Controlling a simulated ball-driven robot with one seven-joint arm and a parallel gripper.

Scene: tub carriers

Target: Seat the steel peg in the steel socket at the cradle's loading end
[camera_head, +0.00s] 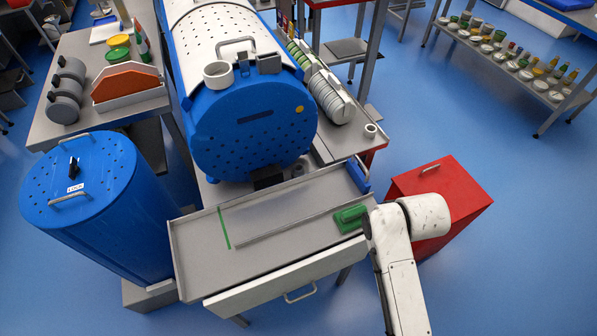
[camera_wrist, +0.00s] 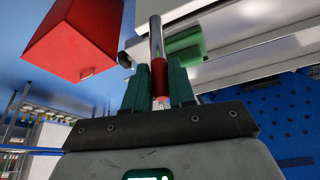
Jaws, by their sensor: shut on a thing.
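The steel peg (camera_wrist: 156,38) shows in the wrist view as a bright metal rod with a red band (camera_wrist: 159,76). My gripper (camera_wrist: 159,88) is shut on it, with one green finger on each side of the red part. In the head view the gripper and peg are hidden by my white arm at the lower right. The large blue perforated tub (camera_head: 250,125) lies on its side at the back of the steel tray table. I cannot pick out the steel socket with certainty.
The steel tray (camera_head: 200,245) is mostly bare, with a green block (camera_head: 350,218) at its right end; the block also shows behind the peg (camera_wrist: 184,42). A red cabinet (camera_head: 460,195) stands at the right. An upright blue drum (camera_head: 90,220) stands at the left.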

